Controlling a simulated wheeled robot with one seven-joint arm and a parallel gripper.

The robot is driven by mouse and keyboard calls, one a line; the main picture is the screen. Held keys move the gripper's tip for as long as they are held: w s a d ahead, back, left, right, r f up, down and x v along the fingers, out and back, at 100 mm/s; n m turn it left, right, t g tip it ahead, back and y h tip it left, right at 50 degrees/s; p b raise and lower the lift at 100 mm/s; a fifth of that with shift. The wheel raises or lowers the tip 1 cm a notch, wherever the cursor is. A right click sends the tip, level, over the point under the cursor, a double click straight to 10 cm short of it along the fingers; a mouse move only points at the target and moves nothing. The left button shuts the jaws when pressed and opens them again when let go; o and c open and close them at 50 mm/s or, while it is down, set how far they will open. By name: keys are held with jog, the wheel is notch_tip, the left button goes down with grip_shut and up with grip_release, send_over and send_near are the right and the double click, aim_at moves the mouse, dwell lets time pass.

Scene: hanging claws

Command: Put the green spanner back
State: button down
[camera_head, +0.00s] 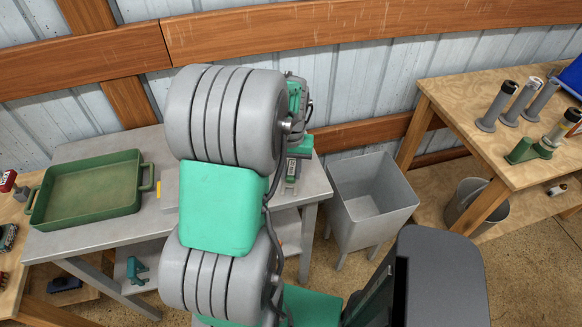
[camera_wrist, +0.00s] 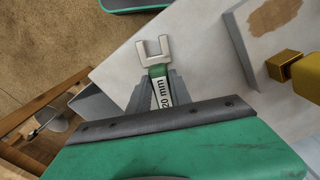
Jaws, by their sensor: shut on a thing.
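The spanner (camera_wrist: 154,54) shows in the wrist view, with a pale metal open-ended jaw, a green band below it and a white label reading "20 mm". My gripper (camera_wrist: 158,88) is shut on its handle, and the jaw sticks out beyond the fingertips. The spanner is over or near the grey table top; I cannot tell its height above it. No place for hanging the spanner can be made out clearly.
A green tray (camera_head: 140,204) lies on the left of the grey table (camera_head: 80,238). A grey bin (camera_head: 410,197) stands right of that table. A wooden table (camera_head: 462,92) at the right holds grey cylinders (camera_head: 497,106). A brass-coloured block (camera_wrist: 285,65) is at the wrist view's right.

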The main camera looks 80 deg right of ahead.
aim_at(291, 173)
jog(key=shift+f, duration=0.3)
jog(key=c, duration=1.2)
grip_release()
jog(key=shift+o, duration=0.2)
notch_tip(291, 173, up, 12)
jog(key=b, duration=0.2)
jog(key=w+a+r+n, duration=0.2)
jog(key=w+a+n, duration=0.35)
jog(key=w, duration=0.85)
jog(key=w+a+n+t+h, duration=0.1)
jog(key=w+a+n, duration=0.2)
jog(key=w+a, duration=0.8)
jog(key=a+f+n+t+y, duration=0.1)
jog(key=a+n, duration=0.7)
jog(key=a, duration=1.7)
jog(key=shift+w+f+t, duration=0.45)
jog(key=shift+f+t, duration=0.1)
jog(key=shift+t, duration=0.45)
